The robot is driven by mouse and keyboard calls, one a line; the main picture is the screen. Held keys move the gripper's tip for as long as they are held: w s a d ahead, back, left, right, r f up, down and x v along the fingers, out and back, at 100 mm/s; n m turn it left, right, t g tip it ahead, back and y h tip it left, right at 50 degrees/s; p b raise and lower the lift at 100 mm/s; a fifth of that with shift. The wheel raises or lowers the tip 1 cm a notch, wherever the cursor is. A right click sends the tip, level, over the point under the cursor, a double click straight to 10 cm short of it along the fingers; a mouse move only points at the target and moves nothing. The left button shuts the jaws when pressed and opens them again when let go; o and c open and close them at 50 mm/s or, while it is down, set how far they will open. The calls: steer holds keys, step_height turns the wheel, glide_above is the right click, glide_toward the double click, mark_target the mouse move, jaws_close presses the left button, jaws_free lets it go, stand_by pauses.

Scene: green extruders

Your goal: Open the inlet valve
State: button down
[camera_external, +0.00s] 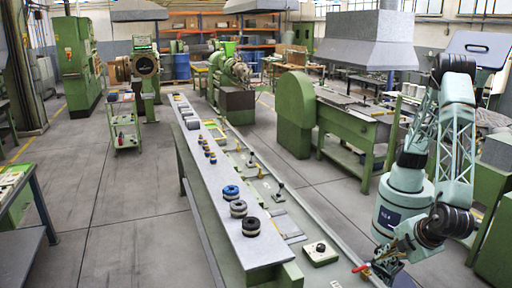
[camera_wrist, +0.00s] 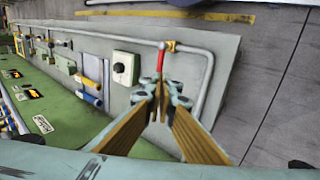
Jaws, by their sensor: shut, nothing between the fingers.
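The inlet valve has a red lever handle (camera_wrist: 161,60) on a brass body (camera_wrist: 170,46), fitted to a grey pipe (camera_wrist: 208,75) in the wrist view. In the external view the red handle (camera_external: 362,268) is at the bottom right, by the end of the long bench. My gripper (camera_wrist: 160,90) is shut and empty, with its tips at the lower end of the handle in the picture. Whether they touch it I cannot tell. In the external view my gripper (camera_external: 378,266) is just right of the handle. The fingertips partly hide the handle's lower end.
A pale box with a dark knob (camera_wrist: 123,68) sits left of the valve; it also shows in the external view (camera_external: 320,252). Blue and yellow cylinders (camera_wrist: 88,92) lie farther left. Dark spools (camera_external: 250,226) stand on the bench. The floor right of the pipe is clear.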

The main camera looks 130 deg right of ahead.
mark_target(358, 269)
steer(key=shift+x, duration=7)
steer(key=shift+d+m+g+y+b, duration=0.15)
steer(key=shift+d+m+g+b, duration=0.15)
steer(key=shift+m, duration=0.3)
steer(key=shift+d+m+g+y+b, duration=0.2)
steer(key=shift+m+g+b, duration=0.15)
steer(key=shift+m, duration=0.25)
steer(key=shift+d+m+g, duration=0.35)
steer(key=shift+m, duration=0.35)
steer(key=shift+s+d+m+g+y+p, duration=0.15)
steer(key=shift+s+d+m+g+y, duration=0.45)
steer(key=shift+m+y, duration=1.05)
steer(key=shift+s+d+m+g+y+p, duration=0.1)
steer(key=shift+s+d+m+g+y, duration=0.5)
steer(key=shift+m, duration=2)
steer(key=shift+s+d+m+g+y+p, duration=0.25)
steer(key=shift+s+d+m+y, duration=0.75)
steer(key=shift+m, duration=1.15)
steer(key=shift+w+a, duration=0.3)
steer(key=shift+s+a, duration=0.1)
steer(key=shift+a, duration=0.5)
